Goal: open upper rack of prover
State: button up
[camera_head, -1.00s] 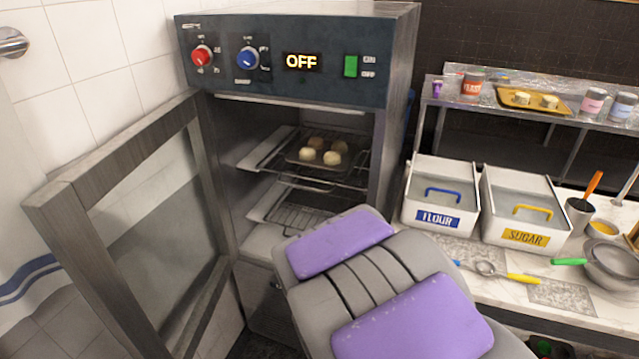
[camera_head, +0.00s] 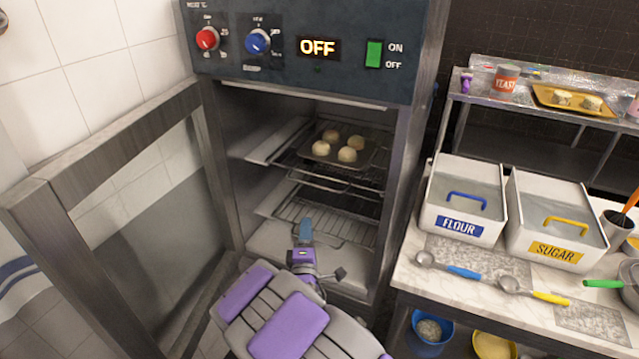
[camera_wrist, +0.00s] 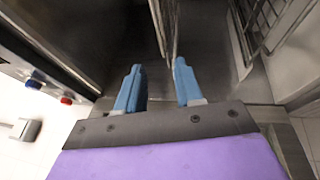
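The prover (camera_head: 300,85) stands with its glass door (camera_head: 130,210) swung open to the left. Its upper rack (camera_head: 290,160) is a wire shelf inside, bearing a dark tray (camera_head: 366,160) with several pale dough balls (camera_head: 347,154). A lower rack (camera_head: 320,215) lies beneath it. My gripper (camera_head: 305,228) is in front of the prover opening, below the upper rack and overlapping the lower rack's front in the picture. In the wrist view my gripper's blue fingers (camera_wrist: 158,66) are apart with nothing held between them. Wire rack bars (camera_wrist: 268,25) show at the upper right there.
The prover panel shows a red knob (camera_head: 207,38), a blue knob (camera_head: 257,42) and a green switch (camera_head: 374,54); its display (camera_head: 318,47) reads OFF. To the right, a counter (camera_head: 405,275) holds flour (camera_head: 460,228) and sugar (camera_head: 555,250) bins.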

aim_at(312, 185)
jog(key=shift+w+a+r+b, duration=0.1)
jog(key=shift+w+r+b, duration=0.4)
jog(key=shift+w, duration=2.35)
jog(key=shift+w+a+r+b, duration=0.1)
jog(key=shift+w+r+b, duration=0.4)
jog(key=shift+w, duration=2.3)
jog(key=shift+w+r+b, duration=0.35)
jog(key=shift+w+r, duration=0.25)
jog(key=shift+w, duration=2.25)
jog(key=shift+d, duration=0.15)
grip_shut()
jog(key=shift+f, duration=0.1)
